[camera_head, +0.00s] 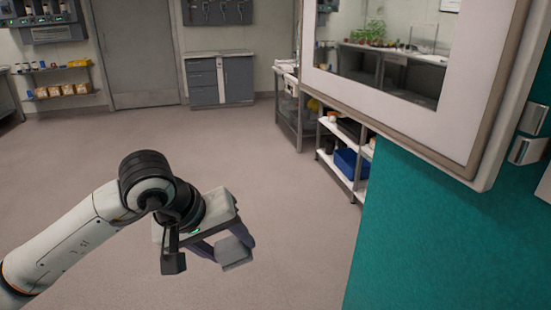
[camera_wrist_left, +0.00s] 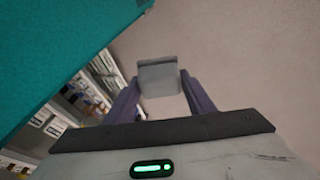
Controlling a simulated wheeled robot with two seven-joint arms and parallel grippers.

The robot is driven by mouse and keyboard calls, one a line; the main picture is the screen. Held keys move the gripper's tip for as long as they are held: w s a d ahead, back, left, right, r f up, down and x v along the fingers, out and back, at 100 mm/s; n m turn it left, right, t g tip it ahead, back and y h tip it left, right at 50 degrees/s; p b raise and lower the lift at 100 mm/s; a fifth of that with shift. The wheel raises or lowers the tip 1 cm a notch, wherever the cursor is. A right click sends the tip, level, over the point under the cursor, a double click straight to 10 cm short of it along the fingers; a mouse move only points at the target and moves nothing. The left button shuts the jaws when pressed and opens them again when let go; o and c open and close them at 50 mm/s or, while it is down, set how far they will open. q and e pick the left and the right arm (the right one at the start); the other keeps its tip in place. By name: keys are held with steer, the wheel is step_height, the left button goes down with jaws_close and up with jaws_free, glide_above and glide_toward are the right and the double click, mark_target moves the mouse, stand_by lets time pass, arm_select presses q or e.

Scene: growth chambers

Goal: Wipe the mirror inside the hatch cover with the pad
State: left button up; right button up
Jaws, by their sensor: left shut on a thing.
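My left gripper (camera_head: 218,247) hangs low in the middle of the head view, over open floor. It is shut on a grey pad (camera_head: 236,251). The pad also shows between the two dark fingers in the left wrist view (camera_wrist_left: 158,80). The hatch cover (camera_head: 418,128) stands at the upper right, with a pale frame around the mirror (camera_head: 385,50). The mirror reflects plants and a bench, and its top is cut off by the picture. The gripper and pad are apart from the mirror, below and left of it. My right gripper is not in view.
A teal panel (camera_head: 440,235) fills the lower right below the hatch cover. Metal latches (camera_head: 527,150) sit at the cover's right edge. A shelf rack with a blue bin (camera_head: 351,163) stands behind the cover. The floor (camera_head: 80,170) around the left arm is clear.

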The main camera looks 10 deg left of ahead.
arm_select(q)
steer(key=d+r+n+t+h, duration=0.2)
steer(key=d+r+t+h, duration=0.1)
steer(key=r, duration=1.1)
steer(key=w+d+r+n+t+h+b, duration=0.1)
steer(key=d+r+n+t+h, duration=0.15)
steer(key=r, duration=1.25)
steer(key=d+r+n+t+h, duration=0.2)
steer(key=d+r+t+h, duration=0.1)
steer(key=r, duration=1.1)
steer(key=w+d+p, duration=0.1)
steer(key=w+d, duration=0.2)
steer(key=d, duration=0.3)
steer(key=shift+w+d+p, duration=0.2)
steer(key=shift+w+p, duration=0.05)
steer(key=shift+p, duration=0.1)
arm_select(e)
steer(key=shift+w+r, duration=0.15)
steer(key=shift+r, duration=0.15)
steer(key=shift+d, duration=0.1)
arm_select(q)
steer(key=shift+w+d+p, duration=0.15)
steer(key=shift+w+d, duration=0.2)
steer(key=shift+d, duration=0.3)
steer(key=shift+w+d+p, duration=0.15)
steer(key=shift+w+d, duration=0.15)
steer(key=shift+d, duration=0.3)
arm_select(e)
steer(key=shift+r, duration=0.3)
